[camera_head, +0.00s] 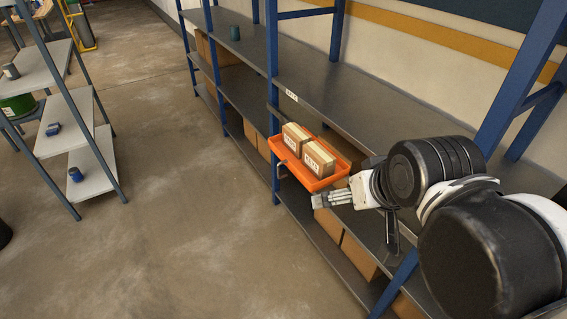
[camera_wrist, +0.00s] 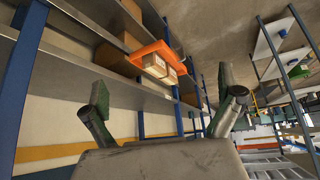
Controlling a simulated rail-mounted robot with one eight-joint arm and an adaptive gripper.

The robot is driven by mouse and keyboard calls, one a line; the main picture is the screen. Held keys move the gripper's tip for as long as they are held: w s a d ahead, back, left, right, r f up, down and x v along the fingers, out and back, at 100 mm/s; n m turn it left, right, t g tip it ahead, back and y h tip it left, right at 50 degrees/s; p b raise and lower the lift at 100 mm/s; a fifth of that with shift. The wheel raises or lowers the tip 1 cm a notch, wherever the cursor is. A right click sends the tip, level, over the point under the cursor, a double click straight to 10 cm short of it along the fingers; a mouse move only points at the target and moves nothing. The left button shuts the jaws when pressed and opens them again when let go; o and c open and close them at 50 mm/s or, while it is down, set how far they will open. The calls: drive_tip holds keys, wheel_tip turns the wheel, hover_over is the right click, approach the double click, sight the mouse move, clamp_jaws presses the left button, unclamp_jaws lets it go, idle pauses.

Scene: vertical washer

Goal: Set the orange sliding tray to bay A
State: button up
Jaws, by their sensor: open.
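The orange sliding tray (camera_head: 320,185) sits at the shelf's front, sticking out over the aisle, with two cardboard boxes (camera_head: 319,157) on it. A small grey handle (camera_head: 280,164) shows on its aisle side. In the wrist view the tray (camera_wrist: 152,50) is beyond my fingers, near the top middle, with a box (camera_wrist: 158,65) against it. My gripper (camera_head: 320,201) is open and empty, just in front of the tray's near end in the head view; it looks apart from the tray. Its two fingers (camera_wrist: 165,100) are spread wide in the wrist view. No bay A marking is legible.
Blue uprights (camera_head: 274,100) and grey shelves (camera_head: 345,105) frame the tray; a small white label (camera_head: 291,95) is on the upper shelf edge. More cardboard boxes (camera_head: 357,255) stand on the lower shelf. The concrete aisle (camera_head: 190,200) is clear. A smaller rack (camera_head: 85,125) stands at left.

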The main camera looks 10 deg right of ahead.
idle(0.3)
drive_tip(key=shift+w+r, duration=0.1)
drive_tip(key=shift+w, duration=0.2)
drive_tip(key=c, duration=0.6)
drive_tip(key=shift+m+g, duration=0.6)
drive_tip(key=shift+m, duration=0.2)
drive_tip(key=w+b, duration=0.1)
drive_tip(key=w, duration=0.1)
drive_tip(key=w+a+b, duration=0.1)
drive_tip(key=w, duration=0.2)
drive_tip(key=w+b, duration=0.1)
drive_tip(key=w, duration=0.2)
drive_tip(key=shift+w+a+r, duration=0.2)
drive_tip(key=shift+a, duration=0.05)
drive_tip(key=c, duration=1.2)
drive_tip(key=m+g+h+b, duration=0.2)
drive_tip(key=m+b, duration=0.3)
drive_tip(key=b, duration=0.2)
hover_over(278, 168)
drive_tip(key=s+a, duration=0.3)
drive_tip(key=s, duration=0.1)
wheel_tip(278, 168, down, 16)
drive_tip(key=x, duration=0.4)
drive_tip(key=b+x, duration=0.1)
drive_tip(key=x, duration=0.4)
drive_tip(key=d+x, duration=0.1)
drive_tip(key=x, duration=0.3)
drive_tip(key=shift+f, duration=0.25)
